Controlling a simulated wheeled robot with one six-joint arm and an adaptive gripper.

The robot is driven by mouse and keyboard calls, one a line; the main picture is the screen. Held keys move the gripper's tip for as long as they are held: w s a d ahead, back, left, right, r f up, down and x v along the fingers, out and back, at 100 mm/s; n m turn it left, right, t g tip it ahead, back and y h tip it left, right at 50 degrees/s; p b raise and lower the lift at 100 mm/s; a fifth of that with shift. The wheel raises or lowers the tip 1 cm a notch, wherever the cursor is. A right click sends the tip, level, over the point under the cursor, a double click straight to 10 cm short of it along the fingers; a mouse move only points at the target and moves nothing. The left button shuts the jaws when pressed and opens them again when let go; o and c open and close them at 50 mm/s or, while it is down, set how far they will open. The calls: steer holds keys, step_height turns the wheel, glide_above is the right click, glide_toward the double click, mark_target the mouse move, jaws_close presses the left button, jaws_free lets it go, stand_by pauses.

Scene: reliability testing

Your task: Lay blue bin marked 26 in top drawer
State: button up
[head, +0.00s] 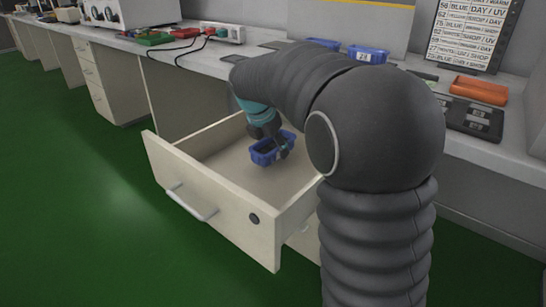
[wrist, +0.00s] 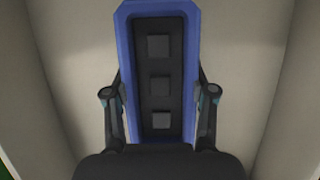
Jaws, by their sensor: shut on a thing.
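A blue bin (head: 266,152) with a dark inside is in my gripper (head: 284,146), over the open top drawer (head: 210,160). In the wrist view the bin (wrist: 123,45) stands between the two fingers of my gripper (wrist: 160,95), and several dark square blocks show in a row inside it. The fingers press on its long sides. The pale drawer floor (wrist: 240,60) lies around the bin; I cannot tell whether the bin touches it. The number on this bin cannot be read in either view.
Another blue bin with a white label (head: 368,54) stands on the bench behind my arm. An orange bin (head: 478,91) and a dark tray (head: 472,121) are at the right. A power strip (head: 224,33) and coloured boards (head: 150,38) lie at the left. The drawer is otherwise clear.

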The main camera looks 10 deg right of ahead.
steer(key=shift+f, duration=1.35)
steer(key=o, duration=1.3)
steer(key=shift+f, duration=0.1)
steer(key=p+v, duration=0.2)
steer(key=v, duration=1)
steer(key=shift+d, duration=0.1)
